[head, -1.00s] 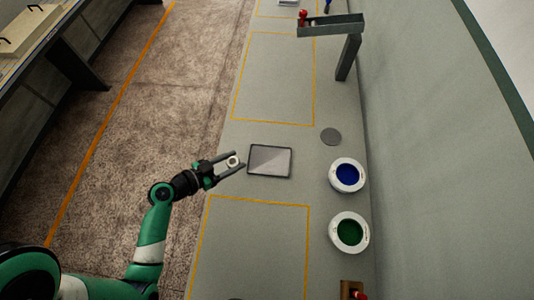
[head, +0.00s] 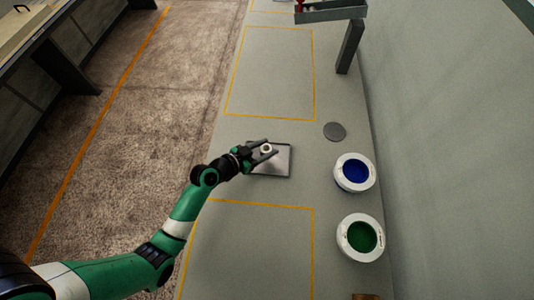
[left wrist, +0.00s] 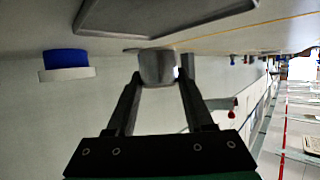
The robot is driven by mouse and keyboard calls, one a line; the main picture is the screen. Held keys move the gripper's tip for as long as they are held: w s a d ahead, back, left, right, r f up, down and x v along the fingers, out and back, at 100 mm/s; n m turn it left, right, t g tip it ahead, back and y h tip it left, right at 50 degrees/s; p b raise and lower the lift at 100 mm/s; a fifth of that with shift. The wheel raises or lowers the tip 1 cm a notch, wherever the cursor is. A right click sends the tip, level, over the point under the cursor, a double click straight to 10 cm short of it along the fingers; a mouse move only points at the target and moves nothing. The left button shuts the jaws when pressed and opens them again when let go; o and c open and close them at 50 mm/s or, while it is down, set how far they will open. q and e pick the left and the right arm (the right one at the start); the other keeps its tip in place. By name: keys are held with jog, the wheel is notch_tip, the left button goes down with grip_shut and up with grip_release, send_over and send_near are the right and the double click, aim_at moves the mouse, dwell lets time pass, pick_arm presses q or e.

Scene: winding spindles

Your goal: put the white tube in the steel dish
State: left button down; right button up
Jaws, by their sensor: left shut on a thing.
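The white tube (head: 266,149), a short ring seen from above, is between the fingers of my left gripper (head: 268,150). The gripper is shut on it and appears over the far part of the rectangular grey tray. In the left wrist view the tube (left wrist: 157,67) looks pale grey between the two fingertips. A flat round grey disc (head: 335,131), which looks like the steel dish, lies on the bench to the right of and beyond the gripper, apart from it. My right gripper is not in view.
The dark-rimmed tray (head: 272,171) lies beneath the gripper in the head view. A white pot with blue inside (head: 354,173) and one with green inside (head: 360,237) stand at the right. A grey post (head: 349,47) stands farther back. Bench space around the disc is clear.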

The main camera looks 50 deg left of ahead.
pick_arm(q)
jog(key=shift+w+f+b, duration=0.2)
jog(key=shift+f+b, duration=0.6)
jog(key=shift+f, duration=1)
jog(key=shift+f, duration=0.1)
jog(key=shift+c, duration=1.4)
grip_release()
jog(key=shift+r, duration=0.25)
jog(key=p+v, duration=0.2)
jog(key=v, duration=1)
jog(key=shift+d+f, duration=0.1)
jog(key=shift+f, duration=0.05)
